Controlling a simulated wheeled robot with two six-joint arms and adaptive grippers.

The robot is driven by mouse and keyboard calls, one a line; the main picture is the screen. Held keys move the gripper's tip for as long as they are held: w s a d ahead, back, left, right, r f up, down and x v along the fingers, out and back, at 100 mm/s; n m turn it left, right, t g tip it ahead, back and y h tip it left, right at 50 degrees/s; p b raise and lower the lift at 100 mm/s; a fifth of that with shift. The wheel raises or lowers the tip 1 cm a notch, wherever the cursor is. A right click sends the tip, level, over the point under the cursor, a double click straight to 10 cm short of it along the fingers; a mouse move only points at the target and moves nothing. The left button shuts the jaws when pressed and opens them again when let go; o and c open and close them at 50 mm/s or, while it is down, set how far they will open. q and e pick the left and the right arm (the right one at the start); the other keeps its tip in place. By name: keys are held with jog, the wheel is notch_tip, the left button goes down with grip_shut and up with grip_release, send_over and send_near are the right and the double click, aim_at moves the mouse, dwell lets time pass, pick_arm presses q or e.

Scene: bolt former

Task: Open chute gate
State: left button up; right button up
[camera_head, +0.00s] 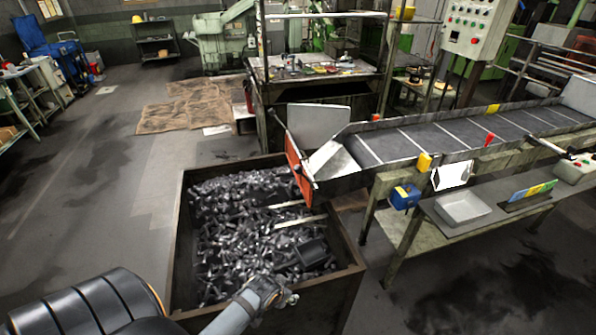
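The chute gate (296,163) is an orange plate with a long pale metal rod along it. It stands across the lower left end of the chute (334,160), above the bin's far right edge. My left arm comes in from the lower left, over the near side of the bin. Its end, with what shows of my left gripper (285,298), is over the bin's near edge, well below and apart from the gate in the picture. The fingers are not clear, so I cannot tell if they are open. My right gripper is not in view.
A large bin (348,262) full of metal bolts stands under the chute. A conveyor (455,135) runs up to the right. A side table (455,232) carries a grey tray (463,208). A blue box (405,197) sits by the conveyor. The floor at left is open.

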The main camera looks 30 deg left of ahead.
pick_arm(q)
jog(key=w+a+r+n+t, duration=0.1)
jog(key=w+a+r+t, duration=0.35)
jog(key=w, duration=0.45)
jog(key=n+t+p, duration=0.2)
jog(key=n+t, duration=0.2)
jog(key=t, duration=0.4)
send_near(296, 171)
jog(key=w+b, duration=0.3)
jog(key=b, duration=0.1)
jog(key=w+b, duration=0.4)
jog(key=b, duration=0.1)
jog(key=w+b, duration=0.3)
jog(key=b, duration=0.2)
jog(key=shift+w+a+f, duration=0.3)
jog(key=shift+f, duration=0.05)
jog(key=shift+w+r+b, duration=0.1)
jog(key=shift+w+b, duration=0.25)
jog(key=shift+w, duration=0.05)
jog(key=shift+r, duration=0.15)
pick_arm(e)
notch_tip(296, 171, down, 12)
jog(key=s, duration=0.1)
pick_arm(q)
jog(key=shift+s, duration=0.1)
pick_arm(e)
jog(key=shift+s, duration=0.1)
pick_arm(q)
grip_shut()
